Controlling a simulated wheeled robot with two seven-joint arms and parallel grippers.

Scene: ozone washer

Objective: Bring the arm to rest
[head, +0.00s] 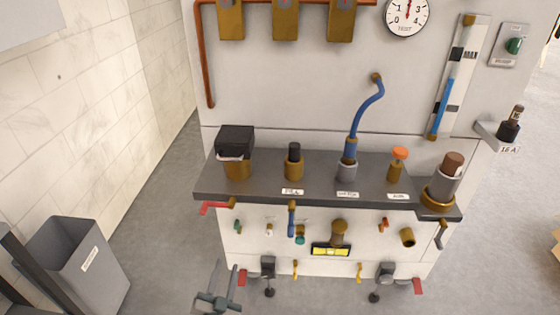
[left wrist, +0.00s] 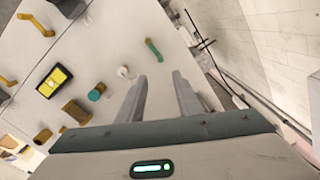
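My left gripper (head: 222,283) is at the bottom of the head view, in front of the lower left part of the washer panel. Its two fingers stand apart with nothing between them. In the left wrist view the gripper (left wrist: 163,98) also shows open and empty, with its fingers pointing at the white panel (left wrist: 130,40). I cannot tell whether the fingertips touch the panel. My right gripper is in neither view.
The washer's dark shelf (head: 320,165) carries several fittings. Valves and handles stick out below it, including a red lever (head: 215,208) and a yellow display (head: 331,250). A grey bin (head: 75,265) stands at left. Floor between bin and washer (head: 165,220) is clear.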

